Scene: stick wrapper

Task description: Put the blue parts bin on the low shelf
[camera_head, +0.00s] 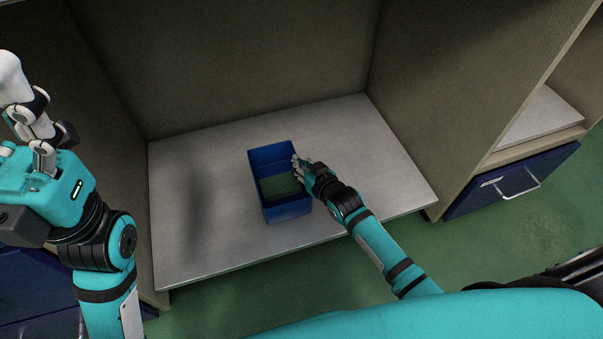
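The blue parts bin (289,208) is an open box standing upright on the grey low shelf (375,135), near the middle of its board. Its inside shows a greenish floor and looks empty. My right gripper (299,170) is at the bin's right wall, with its fingers at the upper rim. I cannot tell whether the fingers are closed on the wall or only touch it. My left gripper (20,105) is raised at the far left, away from the bin, with its fingers pointing up and nothing seen in them.
Tall side panels and a back panel (230,60) enclose the shelf. A blue drawer (512,182) with a metal handle is at the right, and blue drawers (40,290) stand at the lower left. The shelf board is clear on both sides of the bin.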

